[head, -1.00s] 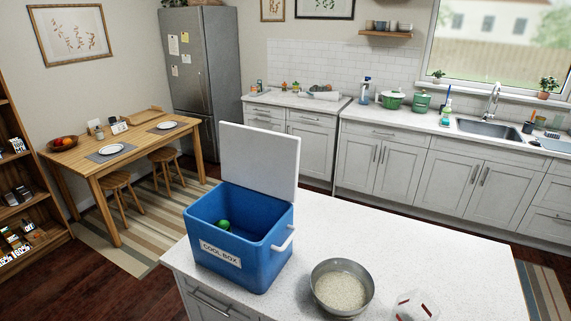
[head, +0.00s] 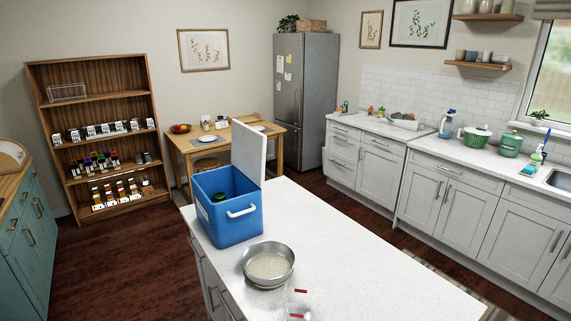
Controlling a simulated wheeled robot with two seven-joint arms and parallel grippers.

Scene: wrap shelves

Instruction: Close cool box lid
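The blue cool box (head: 234,224) stands on the left part of the white island counter in the head view. Its white lid (head: 248,153) stands open, upright along the box's far right edge. A white handle (head: 241,211) is on the side facing me. A dark green round thing (head: 219,197) lies inside the box; the rest of the inside is mostly hidden. Neither of my grippers is in view.
A metal bowl (head: 267,265) of pale grains stands in front of the box. A clear container with red marks (head: 298,304) is at the bottom edge. The island counter (head: 365,258) is clear to the right. A wooden shelf (head: 103,142) stands at the far left.

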